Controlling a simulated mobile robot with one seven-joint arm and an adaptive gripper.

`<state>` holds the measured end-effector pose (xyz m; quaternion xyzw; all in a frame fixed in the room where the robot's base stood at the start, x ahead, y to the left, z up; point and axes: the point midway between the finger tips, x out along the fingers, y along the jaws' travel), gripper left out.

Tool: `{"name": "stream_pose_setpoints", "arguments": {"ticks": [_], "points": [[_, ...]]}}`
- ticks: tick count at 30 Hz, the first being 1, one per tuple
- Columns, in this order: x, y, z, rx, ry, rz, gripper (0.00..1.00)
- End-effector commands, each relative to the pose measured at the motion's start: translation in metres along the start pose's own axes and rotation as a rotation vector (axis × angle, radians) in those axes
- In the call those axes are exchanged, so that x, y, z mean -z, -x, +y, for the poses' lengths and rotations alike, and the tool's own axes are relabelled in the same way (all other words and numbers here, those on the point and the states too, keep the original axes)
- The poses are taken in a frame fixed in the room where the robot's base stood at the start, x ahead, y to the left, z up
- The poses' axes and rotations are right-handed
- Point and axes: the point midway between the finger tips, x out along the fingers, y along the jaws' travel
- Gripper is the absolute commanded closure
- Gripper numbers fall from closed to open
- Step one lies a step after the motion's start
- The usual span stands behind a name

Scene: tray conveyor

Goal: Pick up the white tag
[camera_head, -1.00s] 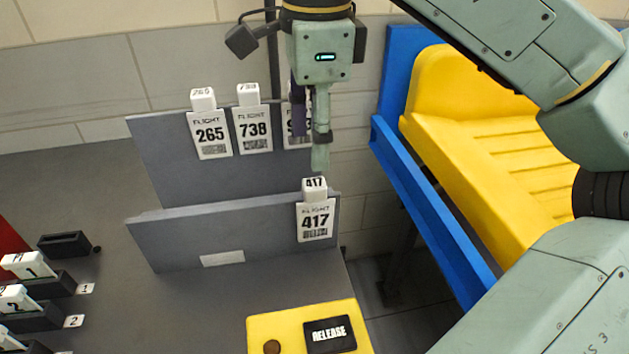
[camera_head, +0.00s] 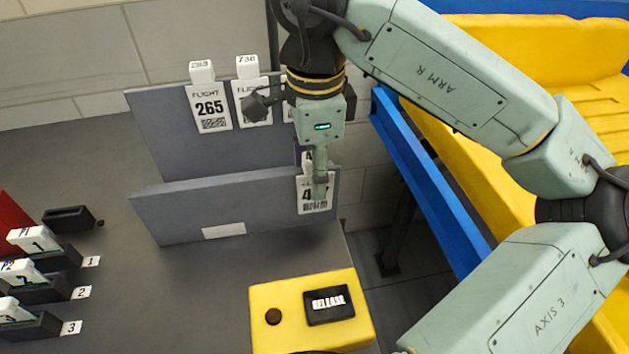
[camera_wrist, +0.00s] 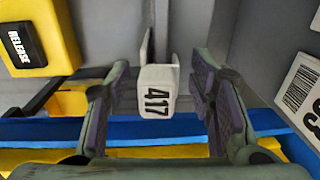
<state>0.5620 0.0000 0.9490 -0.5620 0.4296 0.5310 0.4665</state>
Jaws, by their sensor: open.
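The white tag marked 417 (camera_head: 314,203) hangs on the right end of the front grey panel (camera_head: 240,203). My gripper (camera_head: 318,180) is in front of it and hides part of its face in the head view. In the wrist view, the tag's white block top (camera_wrist: 157,90) sits between my two open fingers (camera_wrist: 157,105), with a gap on each side. Other white tags, 265 (camera_head: 210,108) and 738 (camera_head: 252,100), hang on the rear panel (camera_head: 165,140); a third there is mostly hidden behind my gripper.
A yellow box with a black RELEASE button (camera_head: 329,305) stands at the front. Numbered black holders with white blocks (camera_head: 35,240) are at the left. A blue rail (camera_head: 430,180) and yellow tray (camera_head: 590,110) lie to the right. The grey table's middle is clear.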

Motion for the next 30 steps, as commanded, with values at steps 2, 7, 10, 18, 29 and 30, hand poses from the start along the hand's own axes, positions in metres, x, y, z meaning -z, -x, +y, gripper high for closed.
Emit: {"name": "stream_pose_setpoints", "arguments": {"ticks": [2,7,10,18,29,30], "points": [[0.0001,-0.0004,-0.0001,0.0,-0.001,0.0,0.51],[0.0001,-0.0002,-0.0001,0.0,-0.001,0.0,0.55],[0.0001,-0.0001,-0.0001,0.0,-0.001,0.0,0.62],[0.0001,0.0,-0.0001,0.0,-0.001,-0.001,0.8],[0.0001,0.0002,-0.0001,0.0,-0.001,-0.001,1.0],[0.0001,0.0002,-0.0001,0.0,-0.001,-0.001,1.0]]}}
